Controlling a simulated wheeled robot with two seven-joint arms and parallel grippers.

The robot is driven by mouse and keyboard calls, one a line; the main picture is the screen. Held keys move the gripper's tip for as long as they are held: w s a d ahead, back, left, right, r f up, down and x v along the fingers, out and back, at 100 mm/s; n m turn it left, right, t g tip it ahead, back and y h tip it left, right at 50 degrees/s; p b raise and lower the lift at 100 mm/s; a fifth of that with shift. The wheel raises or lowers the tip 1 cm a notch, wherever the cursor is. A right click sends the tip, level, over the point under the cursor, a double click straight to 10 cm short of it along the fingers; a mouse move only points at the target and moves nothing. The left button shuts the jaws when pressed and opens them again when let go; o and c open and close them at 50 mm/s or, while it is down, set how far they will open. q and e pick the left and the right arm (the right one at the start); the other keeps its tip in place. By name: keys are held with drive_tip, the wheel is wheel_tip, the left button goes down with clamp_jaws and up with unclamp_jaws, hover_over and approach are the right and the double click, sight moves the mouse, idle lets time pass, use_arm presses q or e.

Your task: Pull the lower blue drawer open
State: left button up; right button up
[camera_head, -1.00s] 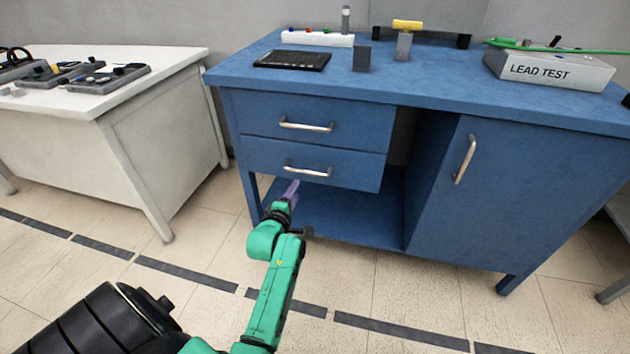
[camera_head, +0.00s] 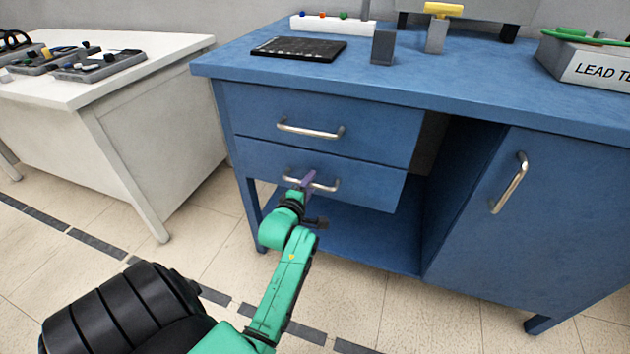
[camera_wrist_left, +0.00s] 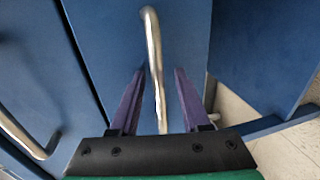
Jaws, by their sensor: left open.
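The lower blue drawer (camera_head: 365,186) is closed, flush under the upper drawer (camera_head: 375,132) of the blue workbench. Its silver bar handle (camera_head: 322,186) runs across its front. My left gripper (camera_head: 306,180) is at this handle in the head view and covers part of it. In the left wrist view, the open purple fingers (camera_wrist_left: 158,90) stand on either side of the lower handle (camera_wrist_left: 154,50), with gaps between the bar and each finger. Contact cannot be told. My right gripper is not in view.
The upper drawer's handle (camera_head: 310,130) is just above. A cabinet door with a handle (camera_head: 510,183) is on the right. An open shelf (camera_head: 375,238) lies below the drawers. A white table (camera_head: 150,95) stands to the left. The floor in front is free.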

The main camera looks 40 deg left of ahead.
use_arm(q)
drive_tip(key=shift+s+r, duration=0.1)
drive_tip(key=shift+c, duration=1)
clamp_jaws()
idle(0.3)
